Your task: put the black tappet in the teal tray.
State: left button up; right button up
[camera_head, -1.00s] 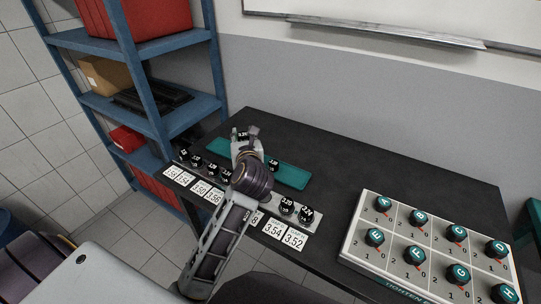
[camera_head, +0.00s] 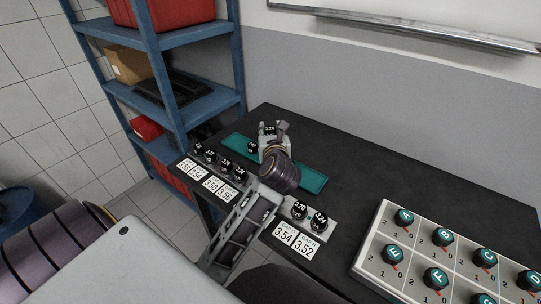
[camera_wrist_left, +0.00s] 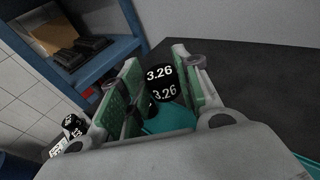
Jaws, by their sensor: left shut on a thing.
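My left gripper (camera_head: 270,132) is shut on a black tappet (camera_head: 269,129), held near the back edge of the teal tray (camera_head: 315,183). In the left wrist view the tappet (camera_wrist_left: 160,78) reads 3.26 and sits between the green-lined fingers (camera_wrist_left: 158,88), with part of the teal tray (camera_wrist_left: 178,118) below. Another black tappet (camera_head: 252,147) is at the tray, left of the gripper. My arm hides the tray's middle. My right gripper is not in view.
Several black tappets (camera_head: 226,165) stand in a row at the table's left, behind number cards (camera_head: 211,184). Two more (camera_head: 300,209) stand nearer the front. A panel of teal knobs (camera_head: 400,245) is at right, a blue shelf (camera_head: 208,103) at left. The table's back right is clear.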

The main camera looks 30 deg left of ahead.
pick_arm(q)
notch_tip(320, 180, down, 5)
jog(key=shift+r+b, duration=0.15)
jog(key=shift+b, duration=0.15)
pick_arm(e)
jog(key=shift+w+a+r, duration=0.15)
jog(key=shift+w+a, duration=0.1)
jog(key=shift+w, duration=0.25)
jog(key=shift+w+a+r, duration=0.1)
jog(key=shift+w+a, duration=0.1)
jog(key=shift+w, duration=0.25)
